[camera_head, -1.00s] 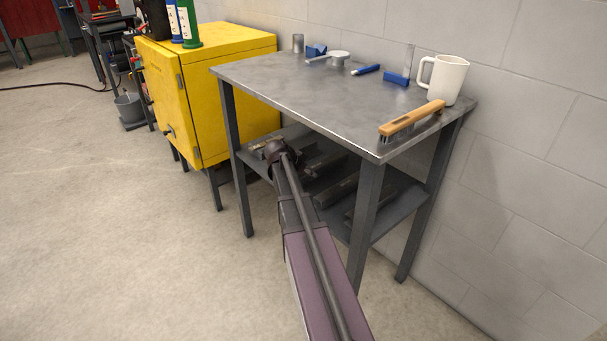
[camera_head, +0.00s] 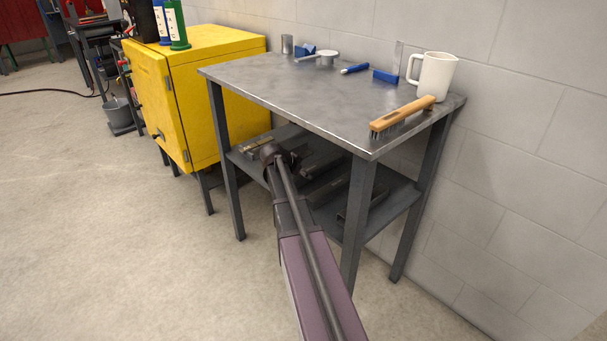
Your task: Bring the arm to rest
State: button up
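My arm (camera_head: 308,270) reaches from the bottom of the head view up toward the metal table (camera_head: 270,80). Its purple link and dark rod run to a dark rounded joint in front of the table's lower shelf. In the picture, this joint overlaps the shelf's front left part; I cannot tell whether it touches. No gripper fingers can be made out, and I see nothing held.
On the table are a wooden-handled brush (camera_head: 402,117), a white mug (camera_head: 433,77), a white scoop (camera_head: 325,58), a blue marker-like item (camera_head: 354,69) and a small metal cup (camera_head: 287,44). A yellow cabinet (camera_head: 215,75) stands left. Dark bars lie on the shelf.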

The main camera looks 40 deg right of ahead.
jog(key=o, duration=0.4)
jog(key=shift+c, duration=0.2)
jog(key=shift+r, duration=0.1)
